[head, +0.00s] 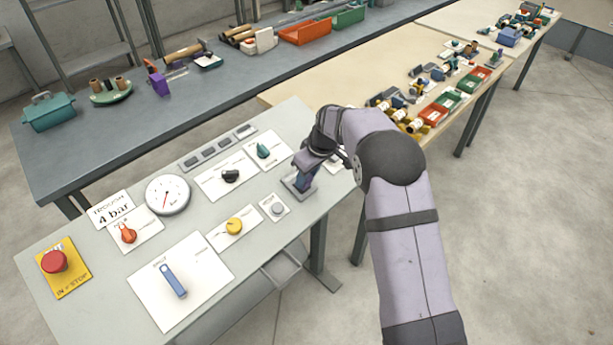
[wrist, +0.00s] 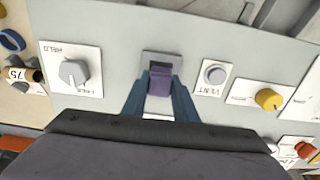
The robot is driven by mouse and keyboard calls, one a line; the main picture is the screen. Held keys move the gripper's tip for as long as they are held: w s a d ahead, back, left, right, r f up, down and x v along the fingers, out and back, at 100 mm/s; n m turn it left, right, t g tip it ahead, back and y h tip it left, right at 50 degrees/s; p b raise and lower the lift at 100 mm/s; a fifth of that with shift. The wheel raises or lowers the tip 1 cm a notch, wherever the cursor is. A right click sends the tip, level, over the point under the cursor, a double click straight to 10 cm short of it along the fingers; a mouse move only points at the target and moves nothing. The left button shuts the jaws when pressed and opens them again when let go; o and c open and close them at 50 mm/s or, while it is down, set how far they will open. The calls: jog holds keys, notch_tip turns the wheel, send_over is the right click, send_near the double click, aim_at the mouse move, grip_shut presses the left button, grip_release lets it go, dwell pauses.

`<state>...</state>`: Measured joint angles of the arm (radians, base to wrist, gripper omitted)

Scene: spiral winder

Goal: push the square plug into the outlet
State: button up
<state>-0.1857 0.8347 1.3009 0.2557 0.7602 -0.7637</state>
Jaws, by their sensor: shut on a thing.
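The square plug (wrist: 159,84) is purple and sits between the two blue fingers of my gripper (wrist: 160,98) in the wrist view. My gripper is shut on it. The outlet (wrist: 162,58) is a grey square plate with a darker middle, directly at the plug's far end. In the head view my gripper (head: 304,176) points down over the outlet (head: 291,186) at the panel's right side. The plug overlaps the outlet's near part. I cannot tell how deep the plug is in it; the fingers and plug hide the contact.
A grey VENT button (wrist: 214,74) is right of the outlet in the wrist view, with a yellow knob (wrist: 268,98) beyond. A grey HELD knob (wrist: 73,72) is to the left. The panel (head: 78,289) also carries a gauge (head: 168,194) and a red stop button (head: 54,262).

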jog(key=shift+w+a+f+b, duration=0.1)
jog(key=shift+w+f+b, duration=0.05)
jog(key=shift+f+b, duration=0.4)
dwell(0.8)
jog(key=o, duration=1.1)
jog(key=shift+c, duration=0.2)
jog(key=b+v, duration=0.2)
jog(key=v, duration=0.5)
jog(key=shift+r+b, duration=0.2)
jog(key=shift+b, duration=0.1)
